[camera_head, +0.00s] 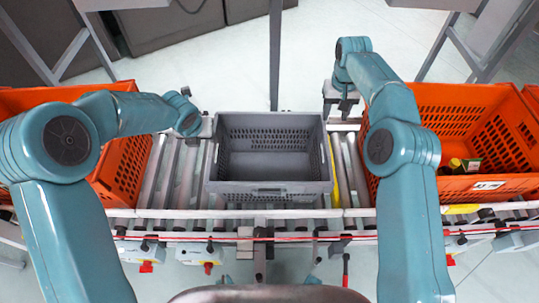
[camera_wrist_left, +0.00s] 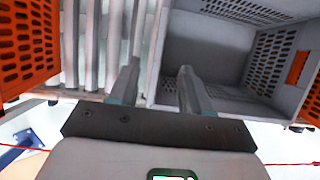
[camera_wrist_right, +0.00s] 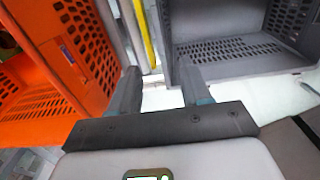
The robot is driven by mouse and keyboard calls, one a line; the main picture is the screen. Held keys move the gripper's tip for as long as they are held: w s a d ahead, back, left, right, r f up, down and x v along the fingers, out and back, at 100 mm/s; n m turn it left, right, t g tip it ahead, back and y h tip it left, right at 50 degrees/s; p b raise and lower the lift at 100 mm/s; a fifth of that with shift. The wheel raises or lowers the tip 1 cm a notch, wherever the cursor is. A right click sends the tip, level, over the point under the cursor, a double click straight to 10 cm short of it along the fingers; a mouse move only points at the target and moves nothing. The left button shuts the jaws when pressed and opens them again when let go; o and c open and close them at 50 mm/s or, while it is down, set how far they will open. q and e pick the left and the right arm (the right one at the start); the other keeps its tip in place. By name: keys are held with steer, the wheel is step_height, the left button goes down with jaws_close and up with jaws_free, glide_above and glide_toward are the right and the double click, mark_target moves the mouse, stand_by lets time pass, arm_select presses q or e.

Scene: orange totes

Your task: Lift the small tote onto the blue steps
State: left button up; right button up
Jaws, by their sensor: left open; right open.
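The small grey tote (camera_head: 270,187) sits upright and empty on the roller conveyor, between orange totes. It also shows in the left wrist view (camera_wrist_left: 275,60) and the right wrist view (camera_wrist_right: 240,68). My left gripper (camera_wrist_left: 159,75) is open at the tote's left side, and the tote's side wall runs between its fingers in the picture. Contact cannot be told. No blue steps can be made out clearly.
An orange tote (camera_head: 128,178) stands on the left and another (camera_head: 460,105) on the right, holding small items (camera_head: 465,165). The roller conveyor (camera_head: 172,175) shows in narrow gaps beside the grey tote. A red cord (camera_head: 200,236) runs along the conveyor's front edge.

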mark_target(212, 147)
arm_select(q)
steer(key=x, duration=1.6)
steer(key=shift+s+d+f, duration=0.1)
steer(key=shift+s+f, duration=0.1)
steer(key=shift+f, duration=0.05)
arm_select(e)
steer(key=f, duration=1.6)
steer(key=shift+s+d+f, duration=0.1)
steer(key=shift+s+f, duration=0.1)
steer(key=shift+f, duration=0.05)
arm_select(q)
jaws_close()
arm_select(e)
jaws_close()
arm_select(q)
steer(key=shift+d, duration=0.1)
arm_select(e)
steer(key=shift+r, duration=0.1)
